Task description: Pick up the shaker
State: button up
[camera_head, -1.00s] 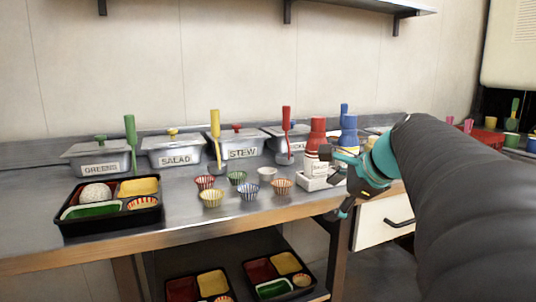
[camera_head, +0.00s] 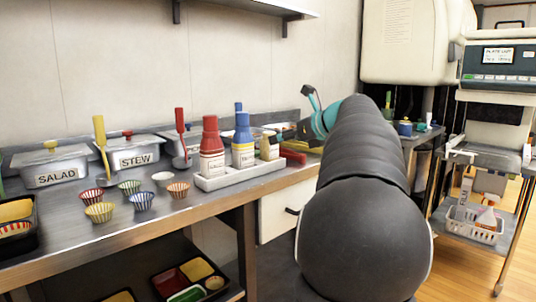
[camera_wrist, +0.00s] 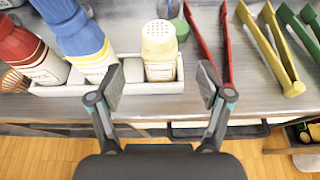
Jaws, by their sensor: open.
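The shaker (camera_wrist: 159,50) is cream-coloured with a perforated top. It stands upright at the right end of a white caddy (camera_wrist: 110,88) in the wrist view. It also shows in the head view (camera_head: 269,147), just right of the blue bottle. My gripper (camera_wrist: 162,82) is open and empty. In the wrist view its two fingers appear on either side of the shaker's lower part, nearer the camera, with gaps to both sides. In the head view my arm hides most of the gripper.
A red bottle (camera_head: 211,146) and a blue bottle (camera_head: 243,142) share the caddy, left of the shaker. Red, yellow and green tongs (camera_wrist: 225,45) lie to its right. Several small striped cups (camera_head: 142,200) stand on the counter at left. The counter's front edge is close.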

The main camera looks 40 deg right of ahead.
aim_at(269, 132)
jog(key=shift+r+b+x, duration=0.2)
jog(key=shift+b+x, duration=0.1)
jog(key=shift+x, duration=3.2)
jog(key=c, duration=1.3)
jog(key=shift+r, duration=0.55)
notch_tip(269, 132, up, 4)
jog(key=shift+w+f+p, duration=0.1)
jog(key=shift+f+p, duration=0.1)
jog(key=shift+p, duration=0.75)
jog(key=s+d+r+p, duration=0.1)
jog(key=s+d+r, duration=0.1)
jog(key=d, duration=0.1)
jog(key=s+d+r+p, duration=0.1)
jog(key=s+d+r, duration=0.1)
jog(key=s, duration=0.1)
jog(key=s+d+r+p, duration=0.1)
jog(key=s+d+r, duration=0.1)
jog(key=d, duration=0.1)
jog(key=shift+s+d+r, duration=0.2)
jog(key=shift+s+d, duration=0.15)
jog(key=shift+s, duration=0.05)
jog(key=o, duration=0.7)
jog(key=shift+c, duration=0.6)
